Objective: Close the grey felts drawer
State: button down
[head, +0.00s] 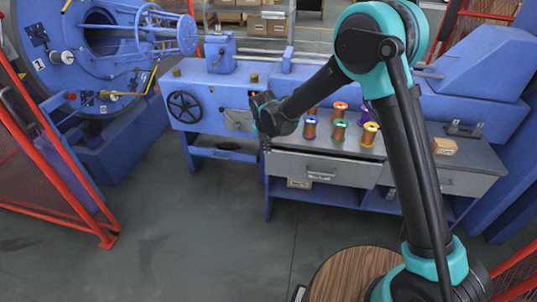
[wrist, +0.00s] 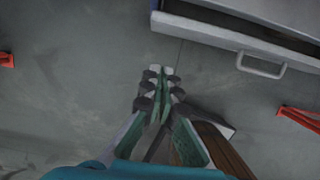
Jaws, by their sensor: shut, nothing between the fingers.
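The grey drawer (head: 325,170) under the workbench top is pulled part way out. Its bar handle (head: 320,175) is on the front face. In the wrist view the drawer front (wrist: 225,38) crosses the top right, with the handle (wrist: 262,66) on it and a dark gap behind its top edge. A felts label is not readable. My gripper (wrist: 161,72) is shut and empty, left of the handle and apart from the drawer front in the wrist view. In the head view my wrist is by the bench's left end, and the fingers are hard to make out.
Several coloured spools (head: 338,130) and a small box (head: 444,146) stand on the bench top (head: 400,150). A second grey drawer (head: 450,182) is to the right. A red mesh fence (head: 60,190) stands at left. The floor (head: 190,230) before the bench is clear.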

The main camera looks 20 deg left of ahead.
jog(key=v, duration=0.3)
jog(key=shift+r, duration=0.2)
jog(key=c, duration=2.1)
grip_release()
jog(key=shift+d+r, duration=0.1)
jog(key=shift+r, duration=0.1)
jog(key=o, duration=0.5)
jog(key=w+d+r+m, duration=0.1)
jog(key=w+d+m, duration=0.3)
jog(key=d+m, duration=0.3)
jog(key=d, duration=0.3)
jog(key=m, duration=1.1)
send_near(321, 174)
jog(key=shift+g, duration=0.3)
jog(key=f, duration=0.2)
jog(key=w+f, duration=0.1)
jog(key=f, duration=0.2)
jog(key=w+f, duration=0.1)
jog(key=f, duration=0.1)
jog(key=shift+w+a+f, duration=0.15)
jog(key=shift+a, duration=0.05)
grip_shut()
